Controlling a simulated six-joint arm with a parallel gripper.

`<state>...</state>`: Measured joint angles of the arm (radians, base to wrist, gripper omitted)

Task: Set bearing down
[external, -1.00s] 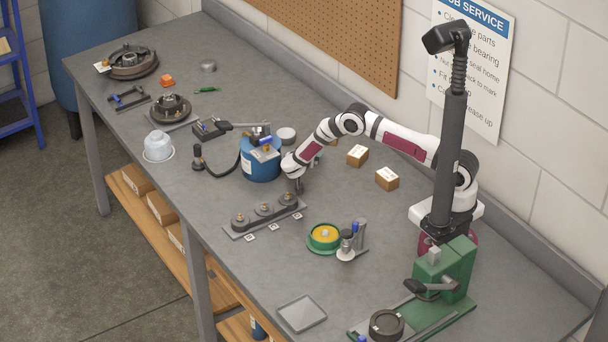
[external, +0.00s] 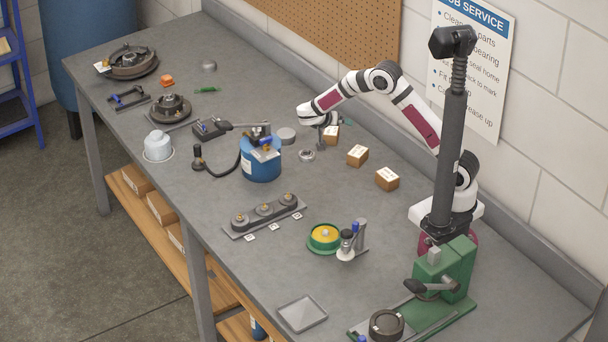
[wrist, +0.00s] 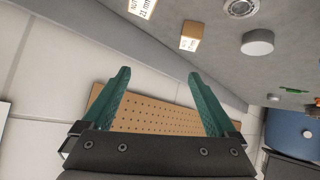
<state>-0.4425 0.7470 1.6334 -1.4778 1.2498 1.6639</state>
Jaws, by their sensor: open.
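A small silver ring that looks like the bearing (external: 307,156) lies flat on the grey bench, between the round grey cap and the cardboard boxes. It also shows at the top of the wrist view (wrist: 240,8). My gripper (external: 321,147) is raised just right of and behind the ring, apart from it, in front of a box. In the wrist view its two green fingers (wrist: 157,76) are spread wide with nothing between them.
The grey cap (external: 286,134) and a blue canister (external: 261,162) stand to the left. Several small boxes (external: 357,155) sit along the wall side. A rack (external: 264,212) of dark round parts lies in front. Bench is clear between rack and boxes.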

